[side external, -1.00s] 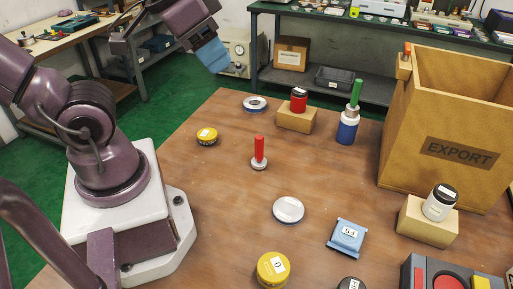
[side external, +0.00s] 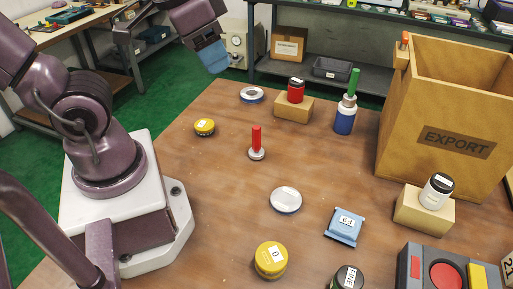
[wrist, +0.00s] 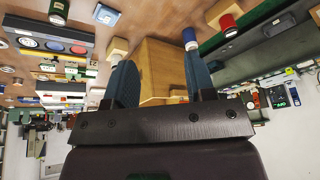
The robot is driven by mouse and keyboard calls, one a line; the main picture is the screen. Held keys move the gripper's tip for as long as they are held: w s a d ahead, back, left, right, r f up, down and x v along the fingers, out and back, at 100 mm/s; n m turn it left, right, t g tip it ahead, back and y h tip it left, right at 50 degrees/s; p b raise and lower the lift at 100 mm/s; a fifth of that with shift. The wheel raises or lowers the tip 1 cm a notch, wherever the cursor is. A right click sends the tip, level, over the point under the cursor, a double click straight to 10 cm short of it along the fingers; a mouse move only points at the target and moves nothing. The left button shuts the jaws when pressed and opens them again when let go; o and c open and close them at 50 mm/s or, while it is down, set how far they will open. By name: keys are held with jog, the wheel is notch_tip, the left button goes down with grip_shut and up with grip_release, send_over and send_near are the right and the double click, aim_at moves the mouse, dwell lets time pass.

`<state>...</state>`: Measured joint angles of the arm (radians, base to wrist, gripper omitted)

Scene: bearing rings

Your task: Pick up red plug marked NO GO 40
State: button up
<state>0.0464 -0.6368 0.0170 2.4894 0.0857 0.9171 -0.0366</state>
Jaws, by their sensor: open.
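A red plug (side external: 257,138) stands upright on a small pale round base (side external: 257,154) on the wooden table, left of the middle in the side external view. Its marking is too small to read. My gripper (side external: 214,62), with blue fingers, is high above the far left edge of the table, up and left of the plug and well apart from it. In the wrist view my gripper (wrist: 160,80) is open, its two fingers spread with nothing between them. I cannot make out the red plug in the wrist view.
A red jar (side external: 296,92) sits on a cardboard block (side external: 293,110); a blue jar (side external: 344,121) with a green-topped piece stands beside it. A tall EXPORT box (side external: 440,110) fills the right.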

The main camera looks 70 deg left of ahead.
notch_tip(320, 180, down, 9)
jog(key=w+a+m+g+y, duration=0.2)
jog(key=a+m+g+y, duration=0.1)
jog(key=g+y, duration=0.15)
jog(key=m+t+y, duration=0.4)
jog(key=m+y, duration=0.7)
jog(key=m, duration=0.2)
send_over(255, 141)
jog(key=s+d, duration=0.3)
jog(key=s, duration=0.2)
notch_tip(255, 141, down, 13)
jog(key=f+m+t+h, duration=0.1)
jog(key=f+m+t, duration=0.1)
jog(key=m+t, duration=0.1)
jog(key=w+f+m+t+h, duration=0.1)
jog(key=f+m+t+h, duration=0.1)
jog(key=f+m+t, duration=0.1)
jog(key=f+m+t+h, duration=0.1)
jog(key=f+m+t, duration=0.1)
jog(key=m+t, duration=0.2)
jog(key=shift+w+f+m+h, duration=0.15)
jog(key=shift+f+m+h, duration=0.15)
jog(key=shift+m, duration=0.4)
jog(key=shift+w+a+f, duration=0.1)
jog(key=shift+w+a, duration=0.3)
jog(key=x, duration=0.6)
jog(key=shift+w+a, duration=0.15)
jog(key=shift+w, duration=0.1)
grip_shut()
